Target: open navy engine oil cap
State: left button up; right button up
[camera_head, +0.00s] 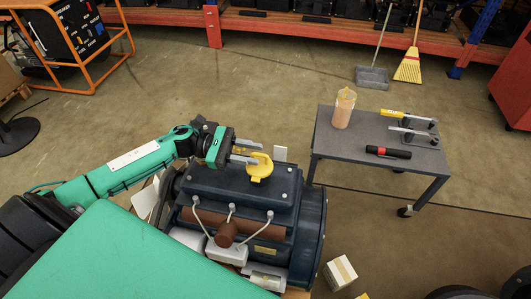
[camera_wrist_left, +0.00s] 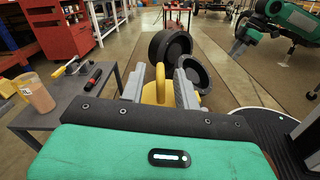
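The yellow oil cap (camera_head: 260,167) sits on top of the navy engine (camera_head: 305,225), near its back edge. My left gripper (camera_head: 253,153) reaches in from the left at the height of the cap, its two grey fingers apart. In the left wrist view the cap (camera_wrist_left: 160,86) shows between the two fingers (camera_wrist_left: 159,90), its upright part with a gap to each side. The fingers look open around the cap; contact lower down is hidden. My right gripper (camera_wrist_left: 238,47) shows small at the upper right of the left wrist view, away from the cap; its opening is unclear.
A grey table (camera_head: 330,147) right of the engine holds a tan bottle (camera_head: 344,108), clamp-like tools with yellow and grey handles, and a black-and-red tool (camera_head: 388,152). Pipes and a brown cylinder (camera_head: 226,235) are on the engine's front. Open floor lies behind the engine.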

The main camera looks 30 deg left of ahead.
aim_at(257, 154)
pick_arm(q)
jog(key=shift+x, duration=2.1)
jog(key=shift+c, duration=0.4)
grip_shut()
